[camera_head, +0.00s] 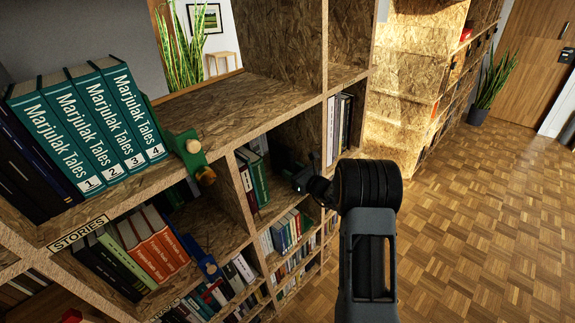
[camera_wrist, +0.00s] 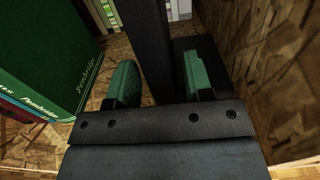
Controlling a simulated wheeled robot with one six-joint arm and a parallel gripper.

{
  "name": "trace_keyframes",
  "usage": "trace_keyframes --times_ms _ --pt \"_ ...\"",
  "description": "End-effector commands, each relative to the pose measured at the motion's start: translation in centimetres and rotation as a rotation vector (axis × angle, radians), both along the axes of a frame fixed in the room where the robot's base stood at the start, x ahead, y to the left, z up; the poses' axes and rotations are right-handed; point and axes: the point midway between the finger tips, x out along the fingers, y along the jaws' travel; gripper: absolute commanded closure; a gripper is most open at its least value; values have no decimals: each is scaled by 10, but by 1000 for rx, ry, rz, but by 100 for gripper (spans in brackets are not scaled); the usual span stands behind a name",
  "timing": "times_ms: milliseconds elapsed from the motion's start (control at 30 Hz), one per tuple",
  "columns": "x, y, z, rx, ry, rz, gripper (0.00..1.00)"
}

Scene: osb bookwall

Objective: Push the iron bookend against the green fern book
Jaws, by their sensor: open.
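A green book (camera_wrist: 40,50) with "Pembridge" lettering stands upright at the left of the wrist view. It also shows in the head view (camera_head: 260,182) at the right end of a short row in the middle compartment. The black iron bookend (camera_wrist: 150,45) stands upright between my fingers, with a dark plate at its right. A strip of bare shelf shows between it and the green book. My gripper (camera_wrist: 160,80) is open, its green-padded fingers on either side of the bookend. I cannot tell whether either finger touches it. In the head view my gripper (camera_head: 302,180) reaches into the compartment.
A particle-board wall (camera_wrist: 285,70) closes the compartment at the right. Teal numbered books (camera_head: 90,125) and a green and tan object (camera_head: 190,155) stand on the shelf at left. More filled shelves lie below. The parquet floor (camera_head: 480,220) at right is clear.

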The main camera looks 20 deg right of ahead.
Motion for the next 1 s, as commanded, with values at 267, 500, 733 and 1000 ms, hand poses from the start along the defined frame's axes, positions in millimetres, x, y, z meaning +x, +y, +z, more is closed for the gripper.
trace_keyframes --times_ms 267,500,733,1000 --pt "11 5 -1 0 0 1 53" --pt "17 8 -1 1 0 0 53" --pt "18 8 0 1 0 0 53" --pt "18 8 0 0 0 0 68"
